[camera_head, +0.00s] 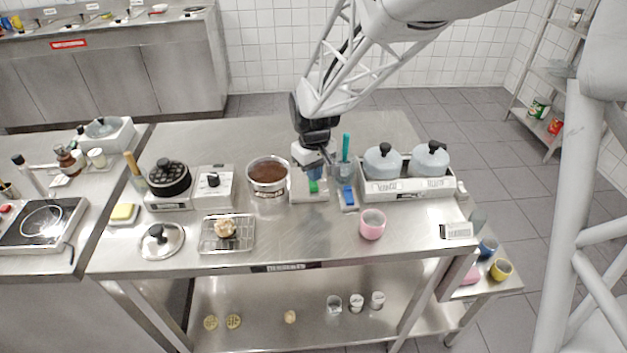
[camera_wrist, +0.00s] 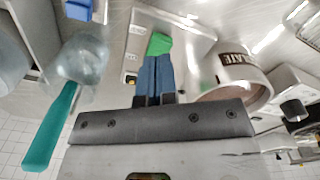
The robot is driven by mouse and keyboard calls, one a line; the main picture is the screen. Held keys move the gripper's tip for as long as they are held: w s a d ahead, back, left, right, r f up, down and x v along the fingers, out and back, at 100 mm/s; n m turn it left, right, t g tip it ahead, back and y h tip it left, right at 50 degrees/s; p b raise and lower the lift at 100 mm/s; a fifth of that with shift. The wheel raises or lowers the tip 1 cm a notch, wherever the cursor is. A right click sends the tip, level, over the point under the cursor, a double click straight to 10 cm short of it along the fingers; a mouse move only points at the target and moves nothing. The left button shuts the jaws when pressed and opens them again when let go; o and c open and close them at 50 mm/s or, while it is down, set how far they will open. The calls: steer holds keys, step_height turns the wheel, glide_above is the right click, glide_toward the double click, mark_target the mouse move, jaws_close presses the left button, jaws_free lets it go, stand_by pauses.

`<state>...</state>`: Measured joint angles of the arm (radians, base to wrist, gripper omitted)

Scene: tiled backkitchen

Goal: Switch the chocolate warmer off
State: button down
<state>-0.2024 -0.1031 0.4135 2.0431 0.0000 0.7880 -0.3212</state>
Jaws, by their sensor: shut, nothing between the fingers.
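A round steel pot of brown chocolate (camera_head: 268,172) stands left of my gripper; its side label, partly readable as "...LATE", shows in the wrist view (camera_wrist: 237,60). Right beside it is a pale flat-topped unit (camera_head: 298,194) with small dark marks on its face, also in the wrist view (camera_wrist: 178,22). A green piece (camera_wrist: 158,43) is on this unit. My gripper (camera_head: 314,179) points down over the unit, its blue fingers (camera_wrist: 154,58) together and empty. The fingertips are at the green piece; I cannot tell whether they touch it. Any on/off marking is unreadable.
A glass holder with a teal-handled tool (camera_head: 346,148) and a blue block (camera_head: 348,196) stand close right of my gripper. A twin-pot unit (camera_head: 408,188) is further right. A pink cup (camera_head: 372,224) is in front. The steel table's front middle is clear.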

mark_target(315, 186)
steer(key=shift+f, duration=1.3)
stand_by(1.5)
steer(key=shift+r, duration=3.5)
steer(key=shift+s+d+r, duration=0.1)
steer(key=shift+s+r, duration=0.05)
steer(key=s+d+r+m+t, duration=0.1)
steer(key=s+d+r+m, duration=0.1)
steer(key=s, duration=0.7)
steer(key=s+d+r+m, duration=0.2)
steer(key=s+d+r, duration=0.3)
steer(key=s, duration=0.4)
steer(key=s+d+r+m+t, duration=0.1)
steer(key=s+d, duration=0.4)
steer(key=s, duration=0.5)
steer(key=shift+r+m+t, duration=0.3)
steer(key=shift+r+m, duration=0.3)
steer(key=shift+r, duration=0.8)
steer(key=shift+s, duration=0.1)
